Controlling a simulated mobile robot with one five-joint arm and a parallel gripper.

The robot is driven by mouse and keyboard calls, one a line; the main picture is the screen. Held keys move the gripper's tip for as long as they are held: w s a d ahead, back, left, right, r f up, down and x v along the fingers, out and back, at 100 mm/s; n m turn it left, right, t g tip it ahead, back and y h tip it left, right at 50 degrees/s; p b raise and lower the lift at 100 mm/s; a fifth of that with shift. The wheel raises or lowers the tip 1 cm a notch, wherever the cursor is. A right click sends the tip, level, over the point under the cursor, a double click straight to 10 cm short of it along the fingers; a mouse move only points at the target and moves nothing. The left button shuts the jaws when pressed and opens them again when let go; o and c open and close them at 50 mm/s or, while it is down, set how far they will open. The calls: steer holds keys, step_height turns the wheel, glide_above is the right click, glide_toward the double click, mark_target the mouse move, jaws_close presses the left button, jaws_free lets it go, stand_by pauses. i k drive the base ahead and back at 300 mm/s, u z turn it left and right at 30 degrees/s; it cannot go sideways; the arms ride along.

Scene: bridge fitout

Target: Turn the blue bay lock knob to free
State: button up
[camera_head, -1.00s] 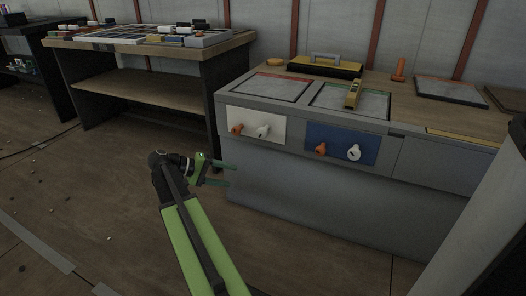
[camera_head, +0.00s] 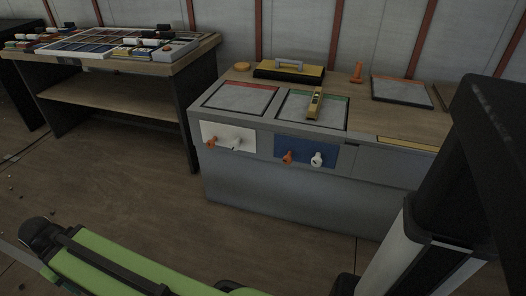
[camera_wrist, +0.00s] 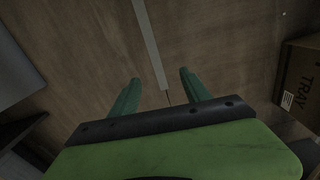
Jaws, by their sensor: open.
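The blue panel (camera_head: 306,152) is on the front of the grey bench. It carries an orange knob (camera_head: 287,158) on its left and a white knob (camera_head: 317,159) on its right. Which of them is the lock knob I cannot tell. My gripper (camera_wrist: 158,92) shows in the wrist view with two green fingers apart and nothing between them, over bare floor. In the head view my green arm lies low at the left and the fingers are not seen. My gripper is well away from the blue panel.
A white panel (camera_head: 227,136) with an orange and a white knob sits left of the blue one. A yellow tool (camera_head: 314,104) lies on the bench top. A cardboard box (camera_wrist: 301,80) stands at the right in the wrist view. The floor before the bench is clear.

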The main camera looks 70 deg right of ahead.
mark_target(287, 159)
steer(key=z, duration=0.1)
steer(key=k, duration=1.25)
steer(key=u, duration=0.85)
steer(key=k, duration=0.85)
steer(key=z, duration=0.2)
steer(key=i, duration=0.85)
steer(key=u, duration=0.05)
